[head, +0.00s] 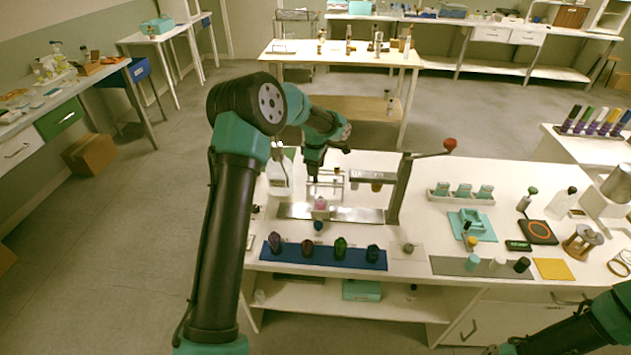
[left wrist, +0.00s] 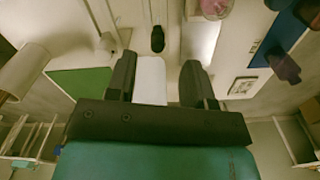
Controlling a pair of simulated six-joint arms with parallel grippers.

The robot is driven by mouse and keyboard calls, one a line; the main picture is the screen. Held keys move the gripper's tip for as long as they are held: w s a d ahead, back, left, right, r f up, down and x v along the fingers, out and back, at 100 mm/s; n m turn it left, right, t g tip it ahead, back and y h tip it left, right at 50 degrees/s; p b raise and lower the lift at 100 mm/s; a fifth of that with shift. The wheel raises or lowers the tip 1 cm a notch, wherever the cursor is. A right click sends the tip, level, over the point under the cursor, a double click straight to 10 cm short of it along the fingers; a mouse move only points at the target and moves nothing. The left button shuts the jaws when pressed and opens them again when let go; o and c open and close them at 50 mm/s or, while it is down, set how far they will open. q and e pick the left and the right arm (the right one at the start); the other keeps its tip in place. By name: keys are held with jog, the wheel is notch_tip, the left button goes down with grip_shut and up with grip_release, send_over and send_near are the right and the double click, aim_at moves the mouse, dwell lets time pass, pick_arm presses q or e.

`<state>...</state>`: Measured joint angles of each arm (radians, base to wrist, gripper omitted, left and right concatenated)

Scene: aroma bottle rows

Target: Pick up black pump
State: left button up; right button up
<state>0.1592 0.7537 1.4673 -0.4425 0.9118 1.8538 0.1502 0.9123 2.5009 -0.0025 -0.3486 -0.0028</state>
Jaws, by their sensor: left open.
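A small black upright-looking piece, which I take to be the black pump (left wrist: 157,39), lies ahead of my left fingertips in the left wrist view, roughly centred between them. It is apart from the fingers. My left gripper (left wrist: 155,85) is open and empty, with a white strip (left wrist: 150,80) showing in the gap. In the head view my left gripper (head: 313,172) points down beside the press, and I cannot make out the pump there. Of my right arm only a part shows at the lower right.
The press (head: 399,188) with its red-knobbed lever stands right of the left gripper. A white jug (head: 279,175) is close on the left. A pink bottle (head: 320,204) sits on the metal plate. Several dark bottles stand on the blue mat (head: 325,262) in front.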

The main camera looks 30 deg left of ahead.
pick_arm(q)
jog(key=shift+w+a+f, duration=0.1)
jog(key=shift+a+f, duration=0.05)
jog(key=shift+f, duration=2.4)
jog(key=shift+c, duration=0.4)
grip_shut()
